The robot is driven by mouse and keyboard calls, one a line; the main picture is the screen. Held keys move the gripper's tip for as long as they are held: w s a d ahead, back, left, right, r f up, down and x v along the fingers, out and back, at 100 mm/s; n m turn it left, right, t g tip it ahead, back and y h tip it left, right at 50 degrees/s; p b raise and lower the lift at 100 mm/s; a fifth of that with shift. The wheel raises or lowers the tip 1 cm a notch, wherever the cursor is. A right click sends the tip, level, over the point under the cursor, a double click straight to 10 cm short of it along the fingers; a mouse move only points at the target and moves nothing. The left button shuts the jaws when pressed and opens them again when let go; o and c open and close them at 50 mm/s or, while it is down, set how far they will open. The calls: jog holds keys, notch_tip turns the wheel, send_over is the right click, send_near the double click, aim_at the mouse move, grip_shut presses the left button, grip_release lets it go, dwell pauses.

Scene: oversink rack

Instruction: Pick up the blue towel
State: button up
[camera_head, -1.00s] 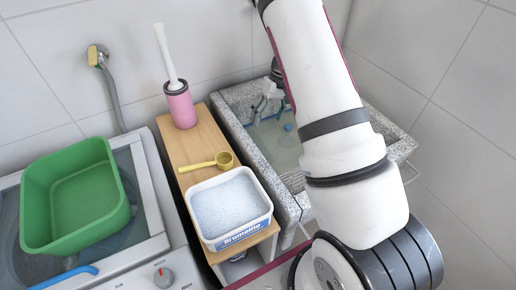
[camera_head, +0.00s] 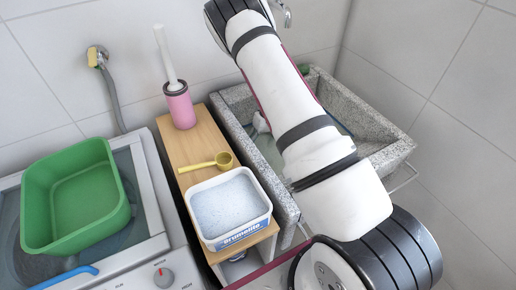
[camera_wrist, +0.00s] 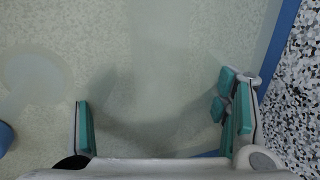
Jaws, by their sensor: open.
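My gripper (camera_wrist: 155,100) is open in the wrist view, with its teal-padded fingers wide apart and nothing between them. It is over the pale floor of the stone sink (camera_head: 375,120). I cannot pick out the blue towel for sure in either view. The wrist view has a blue strip (camera_wrist: 276,62) along the right sink wall, a small blue piece (camera_wrist: 5,136) cut by the left edge, and a bit of blue low by the right finger. I cannot tell whether any of these is the towel. In the head view my arm hides much of the sink's inside and most of my gripper.
Left of the sink, a wooden stand (camera_head: 180,150) holds a pink brush holder (camera_head: 181,108), a yellow scoop (camera_head: 208,163) and a white tub of powder (camera_head: 229,207). A green basin (camera_head: 75,195) sits on the washer. Speckled sink walls border my gripper's right side.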

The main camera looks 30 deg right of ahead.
jog(key=shift+a+f, duration=0.1)
jog(key=shift+f, duration=0.45)
jog(key=c, duration=1.3)
jog(key=shift+o, duration=0.2)
